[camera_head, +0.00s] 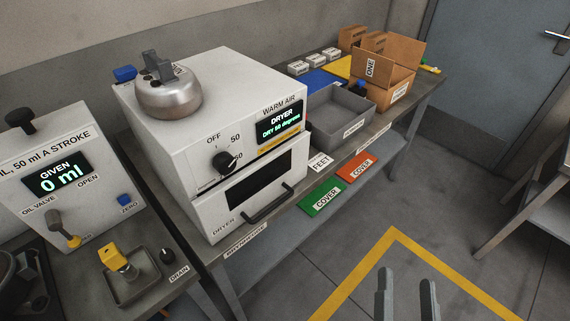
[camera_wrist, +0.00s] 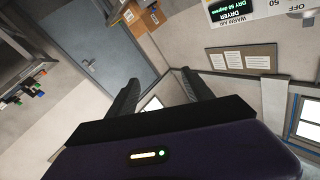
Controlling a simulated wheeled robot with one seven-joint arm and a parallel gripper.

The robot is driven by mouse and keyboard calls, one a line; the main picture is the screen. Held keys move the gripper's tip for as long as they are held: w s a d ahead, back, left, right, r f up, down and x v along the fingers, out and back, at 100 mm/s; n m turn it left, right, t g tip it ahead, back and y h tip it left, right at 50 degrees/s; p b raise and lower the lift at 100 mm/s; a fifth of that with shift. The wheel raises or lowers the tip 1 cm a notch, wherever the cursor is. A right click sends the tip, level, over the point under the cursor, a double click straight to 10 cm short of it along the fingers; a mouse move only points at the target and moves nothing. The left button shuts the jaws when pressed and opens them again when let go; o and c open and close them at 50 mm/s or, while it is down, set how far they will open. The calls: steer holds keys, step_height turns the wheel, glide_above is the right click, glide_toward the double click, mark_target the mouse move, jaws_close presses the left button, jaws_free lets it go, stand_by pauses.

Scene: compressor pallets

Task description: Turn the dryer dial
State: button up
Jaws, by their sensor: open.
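The dryer (camera_head: 255,88) is a white box on the bench at centre left in the head view. The dial's pointer seems turned right, toward that number. The lit display (camera_head: 280,122) reads DRYER, with a DRY degrees line below. My gripper (camera_head: 406,290) is open and empty, over the floor at lower right, well apart from the dryer. In the wrist view, my gripper (camera_wrist: 158,90) shows both fingers spread; the display (camera_wrist: 232,10) is upside down at top right.
A metal pot (camera_head: 168,98) stands on the dryer. A door handle bar (camera_head: 270,205) sticks out below the dial. A grey bin (camera_head: 340,115) and cardboard boxes (camera_head: 385,75) are to the right. The oil machine (camera_head: 60,180) is at left. Floor before the bench is clear.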

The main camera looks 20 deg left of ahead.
steer(key=w+a+r+n+g+y, duration=0.2)
steer(key=w+a+y, duration=0.1)
steer(key=a, duration=0.4)
steer(key=w+a+r+n+g+y+b, duration=0.1)
steer(key=w+a+r+n+y, duration=0.1)
steer(key=w+a+r+y, duration=0.3)
steer(key=w+a+n+g+y, duration=0.1)
steer(key=a+n+g+y, duration=0.1)
steer(key=a, duration=0.6)
steer(key=n+g+y, duration=0.2)
steer(key=n+g, duration=0.3)
steer(key=g, duration=0.2)
glide_toward(228, 166)
steer(key=a, duration=0.2)
steer(key=shift+w+p+x, duration=0.2)
steer(key=shift+p+x, duration=0.35)
steer(key=shift+x, duration=1.35)
steer(key=shift+w+p+x, duration=0.15)
steer(key=shift+p+x, duration=0.35)
steer(key=shift+x, duration=1.4)
steer(key=shift+d, duration=0.2)
jaws_close()
steer(key=shift+f, duration=0.1)
